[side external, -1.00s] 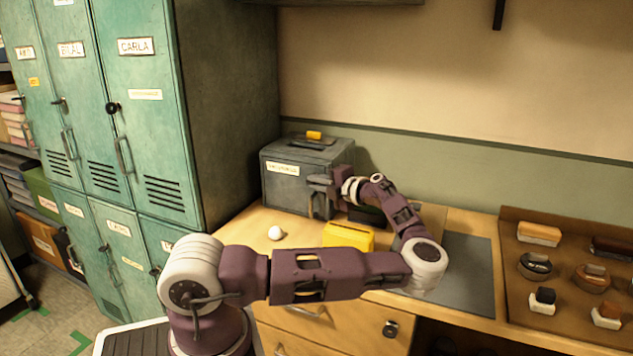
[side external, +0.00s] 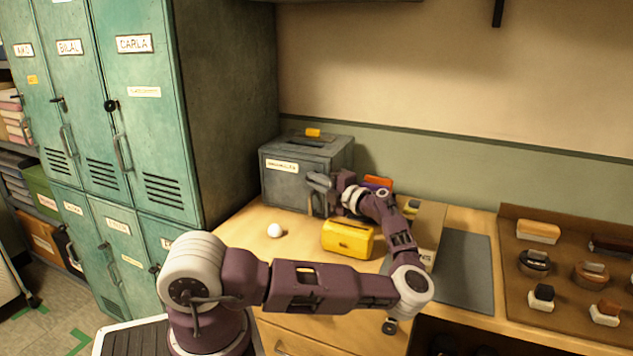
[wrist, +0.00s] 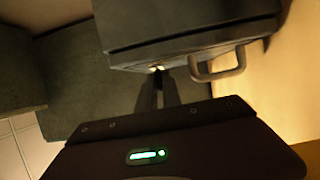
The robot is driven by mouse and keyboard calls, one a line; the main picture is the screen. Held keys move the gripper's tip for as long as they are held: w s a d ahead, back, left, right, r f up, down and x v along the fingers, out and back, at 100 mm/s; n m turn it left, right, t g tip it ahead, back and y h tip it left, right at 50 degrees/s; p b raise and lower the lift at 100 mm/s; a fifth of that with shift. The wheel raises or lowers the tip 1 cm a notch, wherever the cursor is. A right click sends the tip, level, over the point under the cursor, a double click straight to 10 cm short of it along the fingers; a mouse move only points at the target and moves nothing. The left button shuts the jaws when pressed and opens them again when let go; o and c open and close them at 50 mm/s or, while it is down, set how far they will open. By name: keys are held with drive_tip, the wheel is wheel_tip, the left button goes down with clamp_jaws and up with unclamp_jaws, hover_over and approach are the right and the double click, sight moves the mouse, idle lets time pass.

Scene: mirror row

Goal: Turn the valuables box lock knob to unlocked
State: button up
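The grey metal valuables box (side external: 290,182) stands at the back left of the wooden counter, with a white label on its front. My gripper (side external: 316,182) is at the right part of the box's front. In the wrist view the box (wrist: 190,30) fills the top, with a curved handle (wrist: 220,66) to the right of my gripper (wrist: 157,75). The dark fingertips are close together at the box's lower edge, by small bright spots. The lock knob cannot be made out, and I cannot tell whether the fingers hold it.
A yellow case (side external: 348,240) and a white ball (side external: 275,230) sit on the counter in front of the box. Green lockers (side external: 150,120) stand at the left. A grey mat (side external: 466,270) and a brown tray (side external: 570,258) with brushes and tins lie at the right.

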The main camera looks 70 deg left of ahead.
drive_tip(key=o, duration=0.4)
drive_tip(key=shift+c, duration=0.2)
drive_tip(key=v, duration=0.7)
